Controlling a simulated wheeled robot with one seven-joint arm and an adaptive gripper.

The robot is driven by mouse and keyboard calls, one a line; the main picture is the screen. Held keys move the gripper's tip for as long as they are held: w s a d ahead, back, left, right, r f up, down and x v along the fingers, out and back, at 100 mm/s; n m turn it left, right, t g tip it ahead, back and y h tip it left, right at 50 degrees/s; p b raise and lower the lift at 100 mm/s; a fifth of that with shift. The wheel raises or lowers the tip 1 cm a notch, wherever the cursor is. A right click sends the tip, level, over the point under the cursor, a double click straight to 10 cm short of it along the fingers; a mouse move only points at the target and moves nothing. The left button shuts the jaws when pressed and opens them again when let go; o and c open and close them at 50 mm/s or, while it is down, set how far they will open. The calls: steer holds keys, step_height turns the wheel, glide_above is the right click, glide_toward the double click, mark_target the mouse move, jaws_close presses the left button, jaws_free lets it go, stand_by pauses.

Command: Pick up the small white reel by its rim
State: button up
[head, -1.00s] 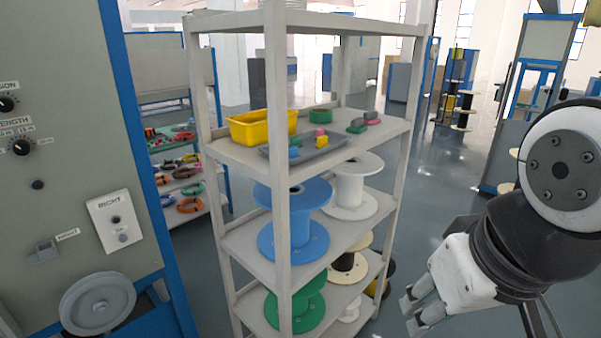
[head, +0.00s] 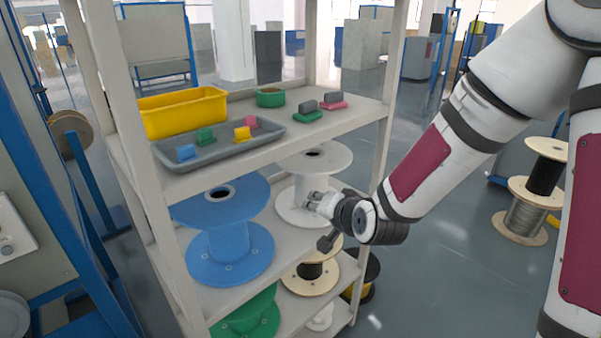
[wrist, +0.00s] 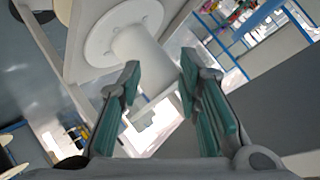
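A white reel (head: 318,160) stands upright on the middle shelf, right of a blue reel. A smaller white reel (head: 320,318) stands low on the bottom shelf, only partly visible. My gripper (head: 316,203) is at the right side of the middle-shelf white reel, its fingers in front of the barrel and lower flange. In the wrist view my gripper (wrist: 157,78) is open, its two teal-padded fingers apart. A white reel's flange (wrist: 112,38) and barrel (wrist: 140,58) show beyond them. Whether a finger touches the reel I cannot tell.
A blue reel (head: 230,245) stands left on the middle shelf. A green reel (head: 250,315) and a cream-flanged reel (head: 310,280) are below. The top shelf holds a yellow bin (head: 185,110) and a grey tray (head: 215,147). A shelf post (head: 387,110) stands close to my arm.

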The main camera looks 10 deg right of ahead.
steer(key=w+d+m+t, duration=0.1)
steer(key=w+m+t, duration=0.3)
steer(key=m, duration=0.2)
steer(key=m+t+h+b, duration=0.1)
steer(key=m+t+h, duration=0.1)
steer(key=m+h, duration=0.35)
glide_toward(336, 162)
steer(key=shift+m+y, duration=0.55)
steer(key=shift+m, duration=0.1)
steer(key=w, duration=0.3)
steer(key=w+b, duration=0.1)
steer(key=shift+w+d+f, duration=0.2)
steer(key=shift+w+f, duration=0.1)
steer(key=shift+w, duration=0.05)
steer(key=shift+w+d, duration=0.15)
steer(key=shift+w, duration=0.75)
steer(key=shift+w+d, duration=0.2)
steer(key=shift+w, duration=0.7)
steer(key=shift+w+d, duration=0.15)
steer(key=shift+w, duration=0.75)
jaws_close()
